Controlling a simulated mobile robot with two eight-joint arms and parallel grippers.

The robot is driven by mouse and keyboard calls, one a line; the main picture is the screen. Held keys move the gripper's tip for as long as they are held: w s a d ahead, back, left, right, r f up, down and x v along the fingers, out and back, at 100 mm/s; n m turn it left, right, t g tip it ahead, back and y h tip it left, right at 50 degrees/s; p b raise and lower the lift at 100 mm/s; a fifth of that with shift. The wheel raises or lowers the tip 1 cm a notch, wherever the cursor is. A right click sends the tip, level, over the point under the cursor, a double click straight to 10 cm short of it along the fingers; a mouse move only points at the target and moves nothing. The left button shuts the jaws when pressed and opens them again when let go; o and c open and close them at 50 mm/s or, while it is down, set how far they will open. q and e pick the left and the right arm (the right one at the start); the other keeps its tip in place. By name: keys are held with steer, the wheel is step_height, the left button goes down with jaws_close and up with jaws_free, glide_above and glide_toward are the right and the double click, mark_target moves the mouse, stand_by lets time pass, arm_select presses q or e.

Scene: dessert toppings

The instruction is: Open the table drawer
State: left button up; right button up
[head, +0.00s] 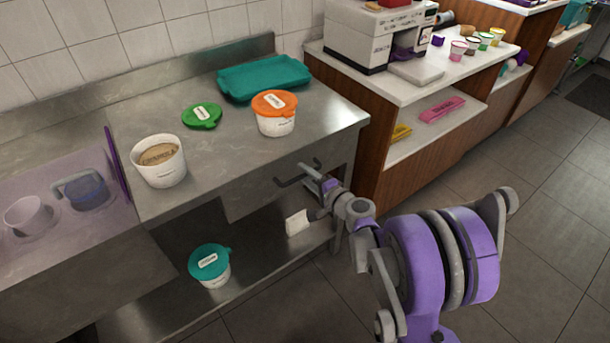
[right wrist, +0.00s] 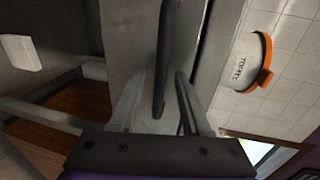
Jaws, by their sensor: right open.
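The steel table's drawer (head: 262,189) is under the worktop at its front right, and its front looks flush with the table; I cannot tell if it is slightly open. Its dark bar handle (right wrist: 164,60) runs down the middle of the right wrist view, in front of the grey drawer front (right wrist: 128,40). My right gripper (head: 305,172) is open at the drawer front. In the right wrist view its two fingers (right wrist: 158,98) stand on either side of the handle's end; contact is not clear. My left gripper is not in view.
On the steel worktop (head: 225,140) stand an orange-lidded tub (head: 275,122), an open tub (head: 160,172), a green lid (head: 202,116) and a teal tray (head: 262,78). A teal-lidded tub (head: 210,270) is on the lower shelf. A wooden counter (head: 372,165) stands close at right.

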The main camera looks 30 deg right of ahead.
steer(key=shift+w, duration=0.35)
jaws_close()
stand_by(1.2)
